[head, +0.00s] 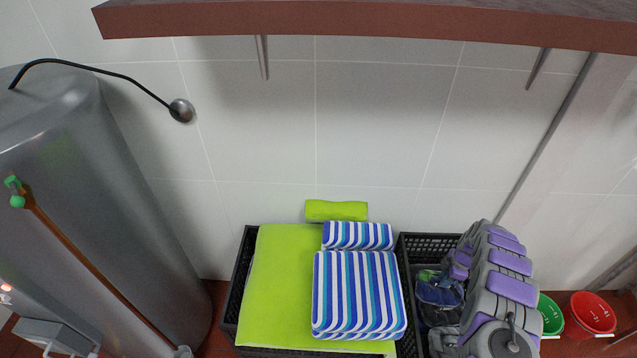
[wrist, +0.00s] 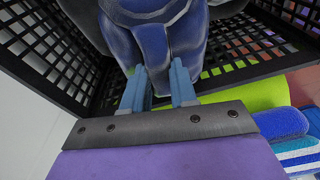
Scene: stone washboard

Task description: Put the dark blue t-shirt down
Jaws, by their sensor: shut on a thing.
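The dark blue t-shirt (wrist: 165,40) hangs between the fingers of my gripper (wrist: 158,72) in the wrist view. My gripper is shut on a fold of it. Black slatted crate walls (wrist: 50,40) surround the t-shirt on several sides there. In the head view, part of the dark blue cloth (head: 438,290) shows inside the right black crate (head: 428,242), just left of my grey and purple arm. My gripper's fingertips are hidden by the arm in that view. I cannot tell whether the t-shirt touches the crate floor.
A left black crate (head: 241,275) holds a lime green towel (head: 275,290) and blue-striped towels (head: 358,290). Green (head: 550,313) and red (head: 592,312) buckets stand at the right. A grey cylinder (head: 110,190) fills the left. A brown shelf (head: 370,22) hangs above.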

